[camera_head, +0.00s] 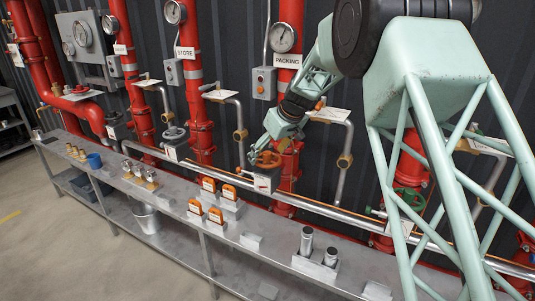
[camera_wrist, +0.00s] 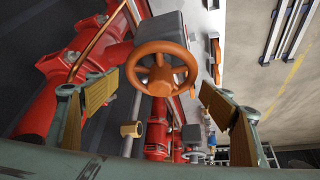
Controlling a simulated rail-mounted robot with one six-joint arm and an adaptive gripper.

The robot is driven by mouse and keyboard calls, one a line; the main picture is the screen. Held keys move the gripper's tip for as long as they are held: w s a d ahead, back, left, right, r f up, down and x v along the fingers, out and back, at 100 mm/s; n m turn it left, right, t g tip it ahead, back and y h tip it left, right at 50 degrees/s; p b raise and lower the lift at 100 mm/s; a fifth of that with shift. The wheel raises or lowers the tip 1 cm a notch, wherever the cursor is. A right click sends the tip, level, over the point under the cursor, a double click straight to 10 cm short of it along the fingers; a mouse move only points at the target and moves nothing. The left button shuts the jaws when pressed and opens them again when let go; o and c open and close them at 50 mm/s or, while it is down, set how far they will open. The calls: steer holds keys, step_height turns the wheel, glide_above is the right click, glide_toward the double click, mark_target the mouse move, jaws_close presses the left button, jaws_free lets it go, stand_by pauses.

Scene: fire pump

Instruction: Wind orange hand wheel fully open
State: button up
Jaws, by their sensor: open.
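The orange hand wheel (camera_wrist: 161,68) is in the middle of the wrist view, mounted on a dark grey box (camera_wrist: 160,25). In the head view the wheel (camera_head: 267,159) sits in front of the red pipe marked PACKING, just below my gripper (camera_head: 270,145). In the wrist view my gripper (camera_wrist: 160,115) is open. Its two wood-coloured finger pads stand to the left and right of the wheel, apart from it. The wheel's rim, spokes and hub all show. How far the wheel is turned cannot be told.
A long metal bench (camera_head: 180,200) runs below the pipes, with orange-topped blocks (camera_head: 195,207) and metal cylinders (camera_head: 306,241) on it. A horizontal silver pipe (camera_head: 330,212) passes behind. A green hand wheel (camera_head: 409,199) is to the right. A brass fitting (camera_wrist: 132,129) shows below the wheel in the wrist view.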

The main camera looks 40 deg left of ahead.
steer(key=shift+r+m+t+p, duration=0.15)
steer(key=shift+m+t+p, duration=0.25)
steer(key=shift+m+p, duration=0.7)
steer(key=m+t+p, duration=0.1)
steer(key=p, duration=0.4)
steer(key=shift+m+h, duration=0.3)
steer(key=shift+h, duration=0.1)
steer(key=shift+p, duration=0.3)
steer(key=shift+m+t+p, duration=0.3)
steer(key=shift+m+p, duration=0.5)
steer(key=shift+p, duration=1)
steer(key=shift+s+f+m+h, duration=0.1)
steer(key=shift+f+m+h, duration=0.1)
steer(key=shift+m+h, duration=0.1)
steer(key=shift+m+t+b, duration=0.3)
steer(key=shift+m+b, duration=0.05)
steer(key=shift+m, duration=0.05)
steer(key=shift+f+m+h+b, duration=0.15)
steer(key=shift+m+h+b, duration=0.15)
steer(key=shift+b, duration=0.65)
steer(key=shift+b, duration=0.3)
steer(key=m+t+h+b, duration=0.1)
steer(key=m+b, duration=0.2)
steer(key=b, duration=0.4)
steer(key=shift+a, duration=0.1)
